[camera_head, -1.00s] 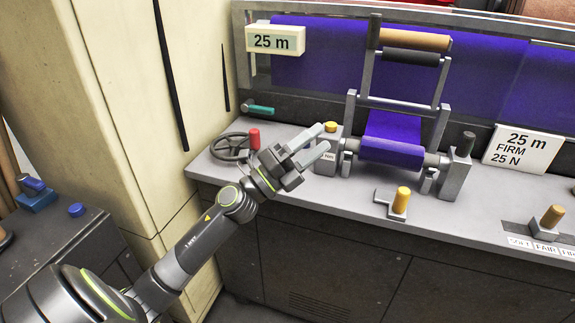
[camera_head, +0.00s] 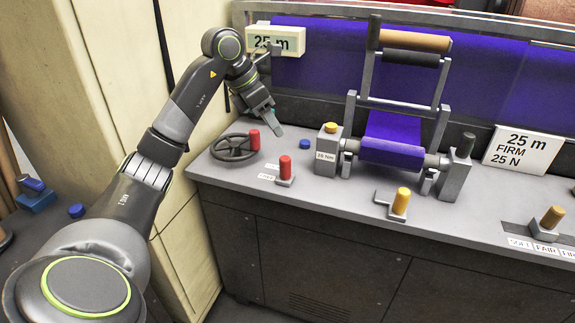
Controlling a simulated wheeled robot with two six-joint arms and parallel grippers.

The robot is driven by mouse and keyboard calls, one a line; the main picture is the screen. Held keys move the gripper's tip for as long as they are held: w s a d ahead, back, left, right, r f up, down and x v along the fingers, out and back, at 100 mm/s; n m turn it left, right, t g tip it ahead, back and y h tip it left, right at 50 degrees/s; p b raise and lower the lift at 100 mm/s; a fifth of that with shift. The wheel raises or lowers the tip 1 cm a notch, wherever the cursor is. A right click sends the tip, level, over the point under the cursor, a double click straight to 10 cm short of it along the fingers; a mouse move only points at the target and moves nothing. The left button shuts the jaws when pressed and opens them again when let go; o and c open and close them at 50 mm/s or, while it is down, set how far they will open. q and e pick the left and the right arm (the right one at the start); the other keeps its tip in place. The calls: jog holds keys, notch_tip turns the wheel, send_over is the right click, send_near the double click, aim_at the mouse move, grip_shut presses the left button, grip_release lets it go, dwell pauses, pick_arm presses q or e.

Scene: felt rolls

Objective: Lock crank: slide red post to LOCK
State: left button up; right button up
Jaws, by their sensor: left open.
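A short red post (camera_head: 286,167) stands upright on a small grey base on the bench top, with small white labels beside it that are too small to read. A grey crank wheel (camera_head: 231,148) with its own red knob (camera_head: 254,139) lies to its left. My left gripper (camera_head: 270,120) is open, pointing down above and behind the wheel, apart from the red post. My right gripper is not in view.
A blue button (camera_head: 305,144) and a grey block with a yellow cap (camera_head: 330,128) stand right of the gripper. A roller frame with purple felt (camera_head: 392,140) fills the middle. A yellow post (camera_head: 401,200) stands at the front. The bench front left is clear.

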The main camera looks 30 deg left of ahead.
pick_arm(q)
jog(key=a, duration=0.2)
jog(key=b, duration=0.4)
send_near(284, 158)
jog(key=shift+g+y, duration=0.3)
jog(key=shift+y, duration=0.1)
jog(key=x, duration=1.2)
jog(key=shift+w+d+f, duration=0.15)
jog(key=shift+w+d, duration=0.1)
jog(key=shift+d, duration=0.15)
grip_shut()
